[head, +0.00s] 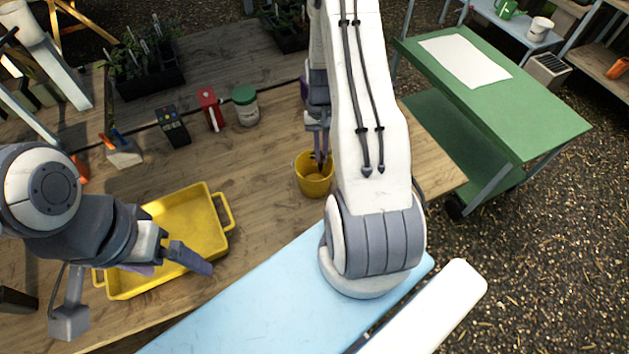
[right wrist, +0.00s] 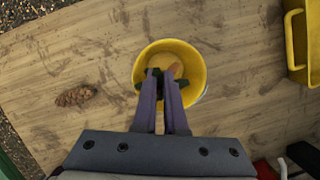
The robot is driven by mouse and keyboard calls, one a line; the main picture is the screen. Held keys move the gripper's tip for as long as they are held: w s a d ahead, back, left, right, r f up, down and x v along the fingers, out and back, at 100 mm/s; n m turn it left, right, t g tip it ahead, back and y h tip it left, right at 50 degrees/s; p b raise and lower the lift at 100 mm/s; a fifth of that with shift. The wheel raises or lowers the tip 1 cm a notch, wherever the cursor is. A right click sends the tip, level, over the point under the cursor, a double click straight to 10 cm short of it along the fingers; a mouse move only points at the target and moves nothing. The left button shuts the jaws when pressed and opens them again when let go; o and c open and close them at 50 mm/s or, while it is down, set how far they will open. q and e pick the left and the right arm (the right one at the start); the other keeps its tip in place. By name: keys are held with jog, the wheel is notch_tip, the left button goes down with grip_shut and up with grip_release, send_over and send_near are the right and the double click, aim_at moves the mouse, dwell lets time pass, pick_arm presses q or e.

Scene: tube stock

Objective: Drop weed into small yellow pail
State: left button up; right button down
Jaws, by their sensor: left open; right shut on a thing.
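The small yellow pail (head: 314,187) stands upright on the wooden table, and it also shows in the right wrist view (right wrist: 196,72). My right gripper (head: 320,160) points down over the pail's mouth, its fingertips at or inside the rim. It is shut on the weed (right wrist: 157,74), of which dark green leaf bits show around the fingertips. An orange-tan patch shows beside it inside the pail; I cannot tell what it is. My left gripper (head: 168,262) is open and empty above the yellow tray (head: 222,240).
A pine cone (right wrist: 76,95) lies on the table beside the pail. A green-lidded jar (head: 245,106), a red object (head: 210,110) and a dark handheld device (head: 172,126) stand behind. Seedling trays (head: 145,80) sit further back. A green cart (head: 500,110) is at right.

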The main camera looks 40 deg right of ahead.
jog(key=c, duration=0.9)
grip_release()
jog(key=shift+r, duration=0.1)
jog(key=shift+w+d+r, duration=0.15)
jog(key=shift+r, duration=0.15)
jog(key=b+v, duration=0.2)
jog(key=v, duration=0.7)
jog(key=shift+r+b, duration=0.3)
jog(key=shift+b, duration=0.1)
